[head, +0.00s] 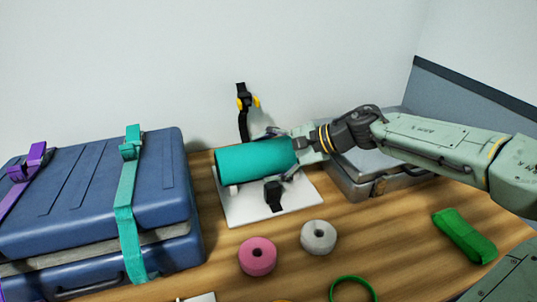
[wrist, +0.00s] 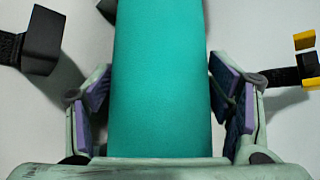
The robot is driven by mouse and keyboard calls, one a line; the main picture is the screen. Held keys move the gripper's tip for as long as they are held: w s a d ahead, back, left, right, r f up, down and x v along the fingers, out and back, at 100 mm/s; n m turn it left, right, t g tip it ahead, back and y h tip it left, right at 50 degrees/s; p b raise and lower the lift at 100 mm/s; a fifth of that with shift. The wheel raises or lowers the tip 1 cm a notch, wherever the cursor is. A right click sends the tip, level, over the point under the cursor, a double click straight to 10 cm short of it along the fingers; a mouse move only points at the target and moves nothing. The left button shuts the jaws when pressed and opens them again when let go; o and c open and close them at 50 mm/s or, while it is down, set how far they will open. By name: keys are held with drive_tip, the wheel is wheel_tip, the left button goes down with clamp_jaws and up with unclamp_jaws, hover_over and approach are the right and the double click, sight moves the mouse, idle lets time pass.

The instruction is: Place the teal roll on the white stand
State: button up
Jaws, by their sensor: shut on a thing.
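The teal roll (head: 255,160) lies on its side over the white stand (head: 240,210), a flat white plate with a small pale support under the roll's left end. My gripper (head: 285,156) is shut on the roll from its right end. In the wrist view the purple finger pads flank the roll (wrist: 160,75) on both sides. I cannot tell whether the roll rests on the stand or is just above it. A black strap end with a buckle (head: 273,194) lies in front of the roll; another with yellow parts (head: 243,102) stands behind it.
A blue case (head: 95,190) with teal and purple straps stands at left. A grey metal case (head: 372,178) is behind my arm. Pink (head: 257,257) and white (head: 318,237) tape rolls, a green ring (head: 352,281) and a green bundle (head: 463,237) lie in front.

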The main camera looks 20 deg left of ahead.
drive_tip(key=shift+f, duration=0.15)
drive_tip(key=o, duration=1.3)
drive_tip(key=shift+c, duration=0.2)
drive_tip(key=shift+r, duration=0.25)
drive_tip(key=shift+d, duration=0.35)
drive_tip(key=b+v, duration=0.3)
drive_tip(key=v, duration=0.8)
drive_tip(key=shift+r, duration=0.2)
drive_tip(key=shift+d, duration=0.15)
